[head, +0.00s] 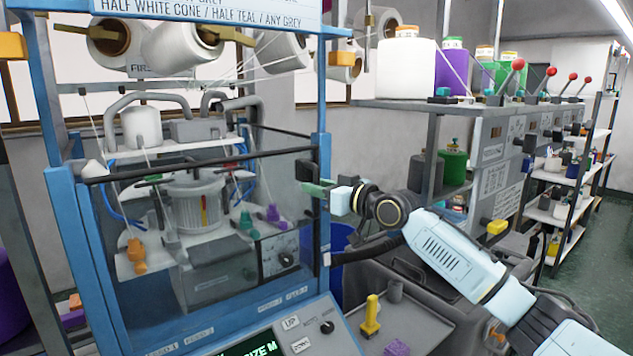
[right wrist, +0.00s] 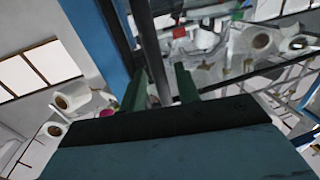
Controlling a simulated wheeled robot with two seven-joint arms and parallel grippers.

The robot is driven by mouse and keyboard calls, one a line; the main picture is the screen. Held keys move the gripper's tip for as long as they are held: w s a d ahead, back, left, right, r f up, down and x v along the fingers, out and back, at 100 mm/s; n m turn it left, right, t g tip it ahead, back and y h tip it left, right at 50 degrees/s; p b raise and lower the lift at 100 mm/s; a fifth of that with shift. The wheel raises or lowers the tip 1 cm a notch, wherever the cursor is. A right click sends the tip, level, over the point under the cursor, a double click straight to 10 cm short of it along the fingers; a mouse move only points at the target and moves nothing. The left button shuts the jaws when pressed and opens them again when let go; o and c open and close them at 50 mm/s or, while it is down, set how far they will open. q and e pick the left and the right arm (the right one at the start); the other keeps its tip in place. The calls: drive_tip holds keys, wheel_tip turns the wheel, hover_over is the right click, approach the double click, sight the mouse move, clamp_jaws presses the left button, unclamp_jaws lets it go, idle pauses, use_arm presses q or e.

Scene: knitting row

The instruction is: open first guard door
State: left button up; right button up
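The first guard door (head: 275,154) is a clear panel with a dark top rail across the front of the blue-framed knitting machine. It looks closed. A dark upright handle (head: 304,170) stands near its right edge. My right gripper (head: 316,188) is at this handle, coming from the right. In the right wrist view its two green fingers (right wrist: 159,88) are apart, with a grey upright bar (right wrist: 154,50) showing between them. Gaps show beside the bar, so the fingers look open around or just in front of it. My left gripper is not in view.
Behind the panel are a white cone (head: 141,127), a round knitting head (head: 195,203) and coloured clips. A control panel (head: 300,335) is below. A grey tray with a yellow piece (head: 371,315) sits beside it. A shelf of yarn cones (head: 407,68) stands behind my right arm.

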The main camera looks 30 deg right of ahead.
drive_tip(key=shift+w+a, duration=0.15)
drive_tip(key=shift+w, duration=0.25)
clamp_jaws()
